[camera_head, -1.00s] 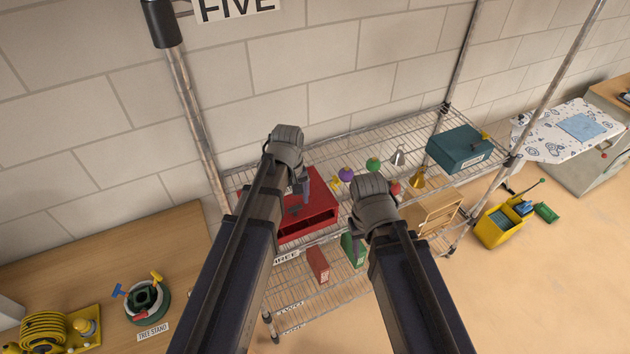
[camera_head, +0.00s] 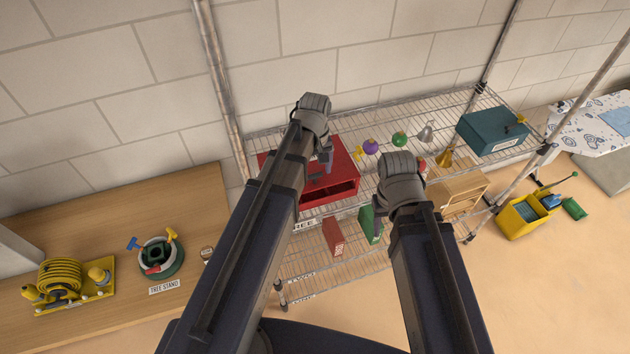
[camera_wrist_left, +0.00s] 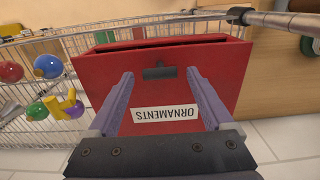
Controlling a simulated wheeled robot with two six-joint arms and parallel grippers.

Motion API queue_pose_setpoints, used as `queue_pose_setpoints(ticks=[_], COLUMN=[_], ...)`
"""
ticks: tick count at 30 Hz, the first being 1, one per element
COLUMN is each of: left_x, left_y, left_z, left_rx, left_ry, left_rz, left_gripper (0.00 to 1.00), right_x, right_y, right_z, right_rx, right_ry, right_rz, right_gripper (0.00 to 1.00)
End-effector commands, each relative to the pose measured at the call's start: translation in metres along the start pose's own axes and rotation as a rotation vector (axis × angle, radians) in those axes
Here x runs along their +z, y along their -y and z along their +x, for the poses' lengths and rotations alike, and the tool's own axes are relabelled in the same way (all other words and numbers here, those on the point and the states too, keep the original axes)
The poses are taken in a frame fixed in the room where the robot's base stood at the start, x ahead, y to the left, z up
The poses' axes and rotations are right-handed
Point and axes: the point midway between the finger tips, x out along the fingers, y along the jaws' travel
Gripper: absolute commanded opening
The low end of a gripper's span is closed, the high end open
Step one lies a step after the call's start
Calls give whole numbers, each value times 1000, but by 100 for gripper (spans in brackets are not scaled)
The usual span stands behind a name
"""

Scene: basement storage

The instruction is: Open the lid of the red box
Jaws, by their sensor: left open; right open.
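The red box (camera_head: 345,165) sits on the upper wire shelf in the head view. Its near side has a dark slot-like opening. In the left wrist view the red box (camera_wrist_left: 225,85) fills the middle, with a white label reading ORNAMENTS, upside down, and a small dark handle or clasp (camera_wrist_left: 160,73). A dark gap runs along its far edge. My left gripper (camera_head: 325,158) is open over the box, its two fingers either side of the clasp in the wrist view; contact cannot be told. My right gripper (camera_head: 381,207) is open and empty, in front of the shelf right of the box.
Coloured ornaments (camera_head: 371,146) and bells stand on the shelf right of the box. A teal box (camera_head: 490,132) is further right. A shelf post (camera_head: 222,95) rises left of the box. A wooden table (camera_head: 110,215) with a tree stand and a yellow hose is at left.

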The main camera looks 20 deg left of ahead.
Motion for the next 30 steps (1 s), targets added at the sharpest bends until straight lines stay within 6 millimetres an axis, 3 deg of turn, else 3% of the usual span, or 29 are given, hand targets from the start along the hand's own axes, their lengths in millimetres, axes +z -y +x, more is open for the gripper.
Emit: queue_pose_setpoints(ticks=[1, 6, 16, 30], left_x=[0, 0, 0, 0], left_y=[0, 0, 0, 0], left_z=[14, 26, 27, 27], left_rx=[0, 0, 0, 0], left_ry=[0, 0, 0, 0], left_rz=[0, 0, 0, 0], left_gripper=[85, 85, 85, 33], right_x=[-1, -2, -2, -2], right_y=[1, 2, 2, 2], right_z=[14, 26, 27, 27], right_rx=[0, 1, 1, 1], right_ry=[0, 0, 0, 0], right_rz=[-2, -6, -7, -7], right_gripper=[50, 50, 50, 50])
